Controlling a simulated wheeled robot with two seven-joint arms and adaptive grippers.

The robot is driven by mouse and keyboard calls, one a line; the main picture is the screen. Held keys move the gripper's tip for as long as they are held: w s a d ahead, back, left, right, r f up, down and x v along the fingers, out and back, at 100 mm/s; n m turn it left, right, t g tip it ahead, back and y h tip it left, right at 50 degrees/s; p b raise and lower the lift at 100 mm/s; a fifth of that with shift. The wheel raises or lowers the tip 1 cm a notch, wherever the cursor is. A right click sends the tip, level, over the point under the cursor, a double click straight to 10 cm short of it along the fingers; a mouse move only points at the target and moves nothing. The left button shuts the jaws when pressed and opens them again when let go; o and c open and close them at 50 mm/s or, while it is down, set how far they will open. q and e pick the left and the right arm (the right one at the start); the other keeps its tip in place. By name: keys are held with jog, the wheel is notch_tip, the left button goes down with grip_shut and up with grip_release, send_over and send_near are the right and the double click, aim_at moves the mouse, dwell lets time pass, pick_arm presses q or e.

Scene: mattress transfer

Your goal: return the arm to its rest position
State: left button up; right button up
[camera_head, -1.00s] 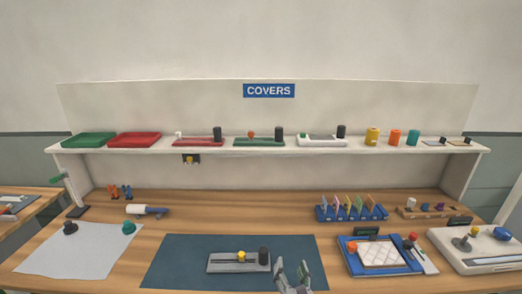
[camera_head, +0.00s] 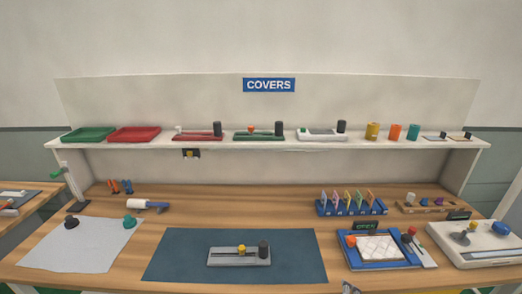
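A small part of my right gripper (camera_head: 350,288) shows at the bottom edge, right of centre, below the blue tray. Most of it is cut off, so its fingers cannot be read. My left gripper is not in view. A grey plate (camera_head: 225,257) with a yellow knob (camera_head: 242,250) and a black cylinder (camera_head: 264,249) sits on the dark blue mat (camera_head: 170,262), clear of the gripper.
A blue tray (camera_head: 350,259) with a white quilted pad (camera_head: 376,248) and a white device (camera_head: 485,246) are at the right. A grey sheet (camera_head: 95,247) lies left. A shelf (camera_head: 270,146) with several covers runs behind. Mid-table wood is mostly clear.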

jog(key=shift+s+a+f+m+g+y, duration=0.5)
jog(key=shift+s+a+m+g+y, duration=1.35)
jog(key=shift+s+m, duration=3.3)
jog(key=s+d+f+n+g+b, duration=0.1)
jog(key=s+f+n+g, duration=0.2)
jog(key=f, duration=3.2)
jog(key=s+d+f, duration=0.2)
jog(key=s+f, duration=0.8)
jog(key=s, duration=0.1)
jog(key=s+d+f+m+g+b, duration=0.1)
jog(key=s+d+f, duration=0.1)
jog(key=s+f, duration=0.8)
jog(key=shift+s+d+f, duration=0.15)
jog(key=shift+s+f, duration=0.1)
jog(key=shift+s, duration=0.9)
jog(key=shift+g, duration=0.25)
jog(key=shift+b, duration=0.3)
